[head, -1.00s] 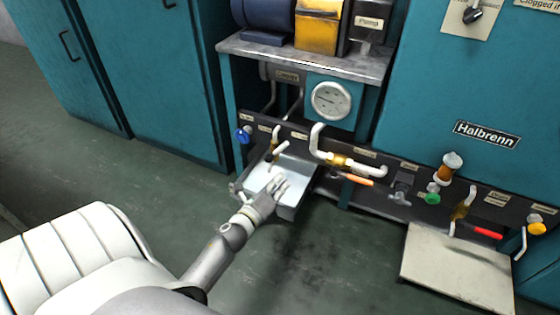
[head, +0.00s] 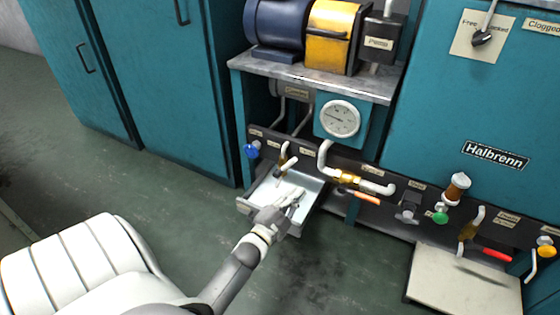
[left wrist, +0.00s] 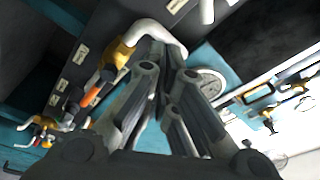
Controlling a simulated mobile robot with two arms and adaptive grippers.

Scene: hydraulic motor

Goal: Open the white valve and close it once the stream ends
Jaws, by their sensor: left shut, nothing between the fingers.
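A valve with a white lever (head: 289,164) sits on a short pipe at the left of the dark panel. A pale open tray (head: 262,196) is under it. I see no clear stream between them. My left gripper (head: 295,196) is over the right front part of the tray, below and a little right of the white lever, apart from it. Its fingers (left wrist: 170,62) are shut and empty in the left wrist view. The white lever cannot be made out there. My right gripper is not in view.
A white pipe with a brass fitting (head: 350,178) and an orange lever (head: 360,196) lie right of the tray. A blue knob (head: 252,150) is to the left. A gauge (head: 340,119) is above. A pale plate (head: 465,280) is at right. Open floor lies in front.

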